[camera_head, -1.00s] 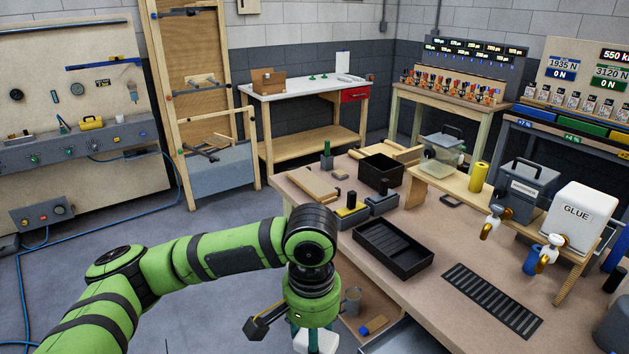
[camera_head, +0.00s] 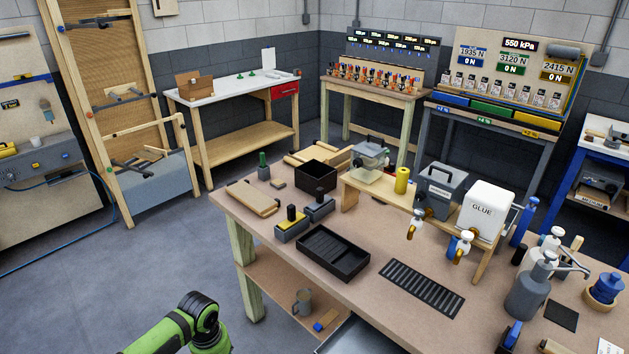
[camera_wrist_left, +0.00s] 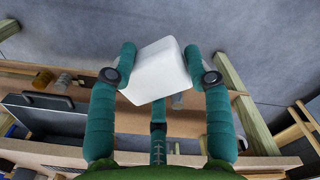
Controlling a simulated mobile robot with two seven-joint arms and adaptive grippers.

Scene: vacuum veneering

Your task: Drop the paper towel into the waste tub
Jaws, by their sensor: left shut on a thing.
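The paper towel, a white block-like piece (camera_wrist_left: 156,72), is between the teal fingers of my left gripper (camera_wrist_left: 160,77) in the left wrist view. The gripper is shut on it, with one finger at each side and a third finger below. The held towel is in the air, with grey floor and a wooden bench frame behind it. In the head view only part of my green left arm shows at the bottom left; its gripper is out of frame. I cannot make out a thing that is clearly the waste tub. My right gripper is not in view.
The brown workbench (camera_head: 350,290) carries a black tray (camera_head: 333,254), an open black box (camera_head: 316,177), a white glue container (camera_head: 485,211) and a dark slotted mat (camera_head: 421,288). A grey mug (camera_head: 302,301) stands on its lower shelf. Open grey floor (camera_head: 150,260) lies left of the bench.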

